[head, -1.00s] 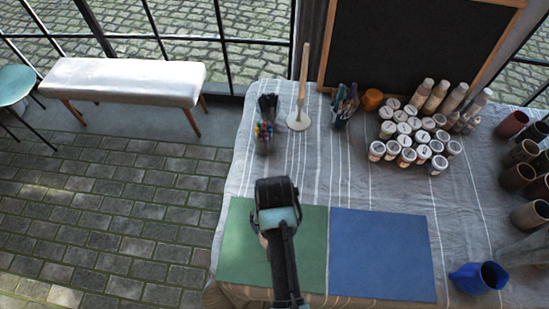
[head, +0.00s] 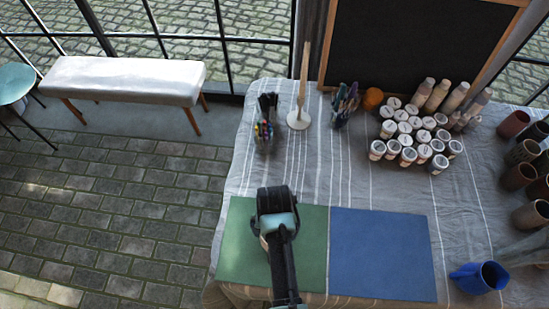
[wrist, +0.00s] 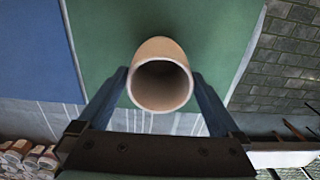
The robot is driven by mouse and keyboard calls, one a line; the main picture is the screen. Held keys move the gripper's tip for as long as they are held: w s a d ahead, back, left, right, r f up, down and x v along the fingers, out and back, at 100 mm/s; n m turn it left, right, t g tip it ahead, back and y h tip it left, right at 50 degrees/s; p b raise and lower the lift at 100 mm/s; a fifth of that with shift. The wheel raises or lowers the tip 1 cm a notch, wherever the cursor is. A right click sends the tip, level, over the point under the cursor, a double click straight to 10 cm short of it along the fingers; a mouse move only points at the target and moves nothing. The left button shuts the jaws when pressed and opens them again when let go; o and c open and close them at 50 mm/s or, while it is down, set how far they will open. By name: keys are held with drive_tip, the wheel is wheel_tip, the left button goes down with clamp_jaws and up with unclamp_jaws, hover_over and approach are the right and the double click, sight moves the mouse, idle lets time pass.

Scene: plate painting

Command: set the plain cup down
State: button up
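The plain cup (wrist: 158,47) is pinkish beige and unpainted. In the wrist view its open mouth faces the camera, with the green mat (wrist: 165,20) behind it. My gripper (wrist: 160,78) has one finger on each side of the cup, seemingly touching its wall. In the head view my gripper is over the green mat (head: 235,262), left of the blue mat (head: 382,255). Only a sliver of the cup (head: 264,242) shows beside my gripper there. Whether the cup's base touches the mat cannot be told.
A blue jug (head: 478,277) stands right of the blue mat. White-lidded paint jars (head: 408,140) cluster at the back right, and brown pots line the right edge. A brush holder (head: 264,135) and a pale stand (head: 299,120) are behind the mats. The blue mat is clear.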

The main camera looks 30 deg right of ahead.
wheel_tip(320, 180, up, 12)
drive_tip(key=shift+r, duration=0.15)
idle(0.3)
drive_tip(key=w+r+n+t+h, duration=0.2)
drive_tip(key=w+r+t, duration=0.5)
drive_tip(key=w+r, duration=0.7)
drive_tip(key=w+a+r+t, duration=0.1)
drive_tip(key=w+r+t, duration=0.2)
drive_tip(key=r, duration=0.5)
drive_tip(key=w+a+r+t, duration=0.2)
drive_tip(key=w+r+t, duration=0.1)
drive_tip(key=r, duration=0.5)
wheel_tip(320, 180, up, 17)
drive_tip(key=s+a+n+t, duration=0.2)
drive_tip(key=a+t, duration=0.1)
drive_tip(key=t, duration=0.3)
drive_tip(key=s+a+r+n+t+y, duration=0.1)
drive_tip(key=s+r+t, duration=0.3)
drive_tip(key=r, duration=0.5)
drive_tip(key=s+a+r+n+t+y, duration=0.1)
drive_tip(key=s+a+r+t, duration=0.3)
drive_tip(key=s+r, duration=0.4)
drive_tip(key=shift+s+r+n, duration=0.25)
drive_tip(key=shift+r+n, duration=0.15)
drive_tip(key=shift+r, duration=0.45)
